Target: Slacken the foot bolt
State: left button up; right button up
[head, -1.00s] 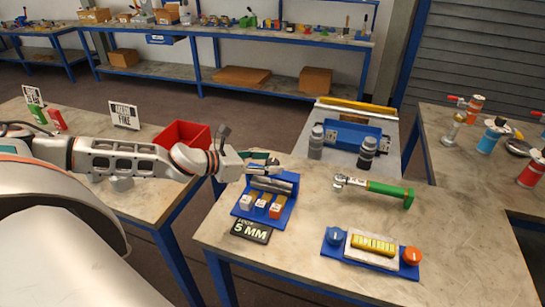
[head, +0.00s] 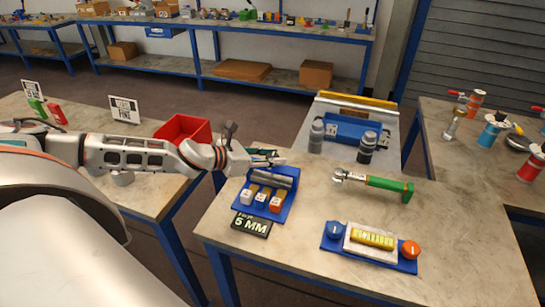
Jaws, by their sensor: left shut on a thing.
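My left gripper (head: 274,160) is just above the back of a blue rack (head: 283,212). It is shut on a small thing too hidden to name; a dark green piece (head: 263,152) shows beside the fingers. The rack holds a grey bar and a row of small blocks, white and orange-red. A black sign reading 5 MM (head: 251,225) lies at its front edge. A green-handled wrench (head: 385,184) lies to the right on the same table. I cannot make out the foot bolt. My right gripper is not in view.
A blue tray with two knobs and a yellow piece (head: 372,240) is at the table's front. Two grey bottles (head: 316,138) stand behind. A red bin (head: 183,130) is on the left table. Valve-topped vessels (head: 489,136) stand on the right table. The table's right part is bare.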

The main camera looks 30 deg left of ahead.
pick_arm(q)
jog(key=shift+n+y, duration=0.3)
jog(key=shift+y, duration=0.1)
jog(key=n+y, duration=0.2)
jog(key=n+t+y, duration=0.1)
jog(key=n+y, duration=0.2)
jog(key=shift+d+y, duration=0.2)
jog(key=shift+y, duration=0.1)
jog(key=n+g+y, duration=0.1)
jog(key=n+y, duration=0.2)
jog(key=n+g+y, duration=0.1)
jog(key=n+y, duration=0.2)
jog(key=y, duration=0.1)
jog(key=shift+f+n, duration=0.15)
jog(key=shift+n, duration=0.25)
jog(key=n+g+y, duration=0.4)
jog(key=n+g, duration=0.1)
jog(key=shift+y, duration=0.3)
jog(key=n+g+y, duration=0.1)
jog(key=n+g, duration=0.5)
jog(key=shift+a, duration=0.15)
jog(key=shift+g, duration=0.5)
jog(key=shift+a+n+y, duration=0.1)
jog(key=shift+n+y, duration=0.2)
jog(key=o, duration=1.1)
